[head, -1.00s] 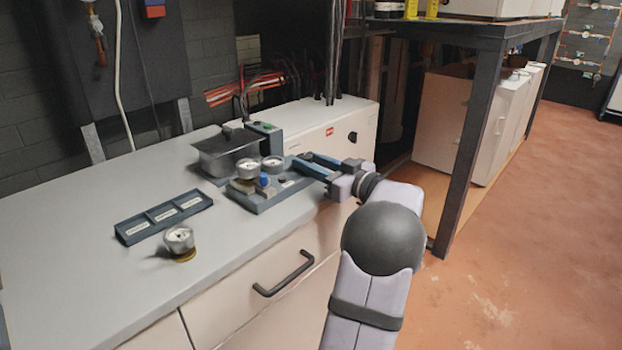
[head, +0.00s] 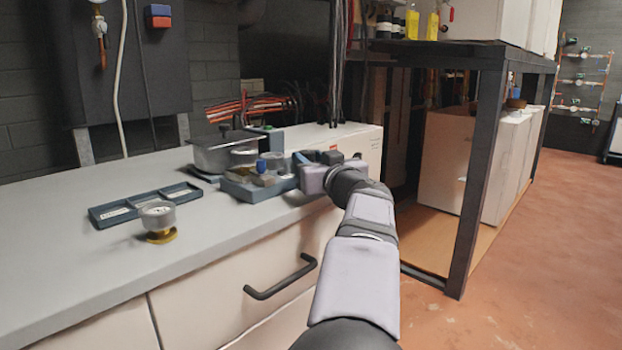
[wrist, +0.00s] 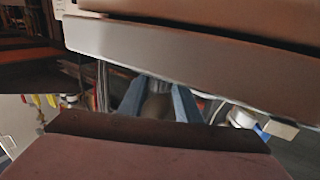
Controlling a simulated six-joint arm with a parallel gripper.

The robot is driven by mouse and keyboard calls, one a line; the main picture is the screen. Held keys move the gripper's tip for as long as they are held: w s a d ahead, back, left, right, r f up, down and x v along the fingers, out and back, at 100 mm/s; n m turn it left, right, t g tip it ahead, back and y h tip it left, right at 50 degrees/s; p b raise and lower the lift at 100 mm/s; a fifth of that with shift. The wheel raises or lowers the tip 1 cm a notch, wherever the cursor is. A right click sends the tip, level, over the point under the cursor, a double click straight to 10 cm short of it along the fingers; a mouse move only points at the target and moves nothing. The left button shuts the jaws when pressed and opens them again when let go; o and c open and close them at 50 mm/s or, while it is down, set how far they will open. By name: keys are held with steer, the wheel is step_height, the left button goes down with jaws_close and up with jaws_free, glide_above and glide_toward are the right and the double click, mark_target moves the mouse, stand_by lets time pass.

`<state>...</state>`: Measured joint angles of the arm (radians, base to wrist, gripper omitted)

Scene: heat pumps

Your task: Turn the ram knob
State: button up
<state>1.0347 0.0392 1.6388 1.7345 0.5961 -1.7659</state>
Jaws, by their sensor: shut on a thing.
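In the wrist view my two blue fingers (wrist: 158,98) stand on either side of a rounded, brownish-grey thing, which I take for the ram knob (wrist: 157,108). The fingers are shut on it. The knob is hidden in the head view, so its angle cannot be told.
A metal tank (head: 225,153) is behind the pump. A dark-framed bench (head: 478,170) stands to the right.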

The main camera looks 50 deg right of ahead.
steer(key=shift+w+a+f+m+g+h+b, duration=0.1)
steer(key=shift+m+g+h+b, duration=0.35)
steer(key=shift+h+b, duration=0.25)
steer(key=shift+w+a+m+g+h+b, duration=0.1)
steer(key=shift+m+g+h+b, duration=0.25)
steer(key=shift+m+h+b, duration=0.3)
steer(key=shift+g+h, duration=0.3)
steer(key=shift+h, duration=0.15)
steer(key=o, duration=1.1)
steer(key=shift+c, duration=0.2)
steer(key=shift+s, duration=0.1)
steer(key=shift+b+v, duration=0.6)
steer(key=shift+v, duration=3)
